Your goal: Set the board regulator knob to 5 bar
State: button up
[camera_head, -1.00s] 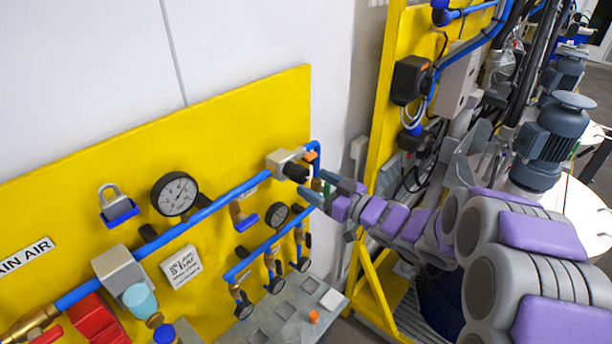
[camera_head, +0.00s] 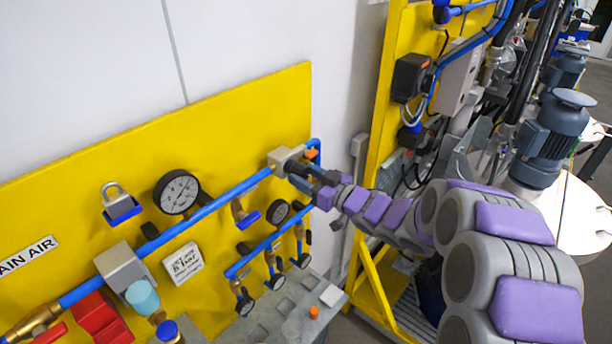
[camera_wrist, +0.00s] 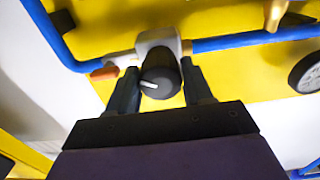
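The board regulator is a grey block (camera_head: 285,157) on the blue pipe at the right end of the yellow board. Its black knob (camera_wrist: 160,76) faces my wrist camera, with a white pointer line toward its lower left. My gripper (camera_head: 302,174) is at the knob, one finger on each side of it. In the wrist view the fingers look slightly apart from the knob; contact is not clear. In the head view the gripper hides most of the knob. A round gauge (camera_head: 178,192) is on the board; its reading is too small to tell.
A smaller gauge (camera_head: 277,213), a lower blue pipe with small valves, and a handwritten bar sign (camera_head: 182,263) are close by. An orange-red part (camera_wrist: 104,73) sits left of the knob. A yellow frame (camera_head: 385,110) stands to the right.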

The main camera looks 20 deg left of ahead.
jog(key=c, duration=0.5)
jog(key=shift+o, duration=0.2)
jog(key=shift+r+m+p, duration=0.15)
jog(key=shift+m+p, duration=0.25)
jog(key=shift+p, duration=0.25)
jog(key=shift+m+p, duration=0.5)
jog(key=shift+p, duration=0.2)
jog(key=shift+m, duration=2.1)
jog(key=o, duration=1)
jog(key=shift+w+a, duration=0.1)
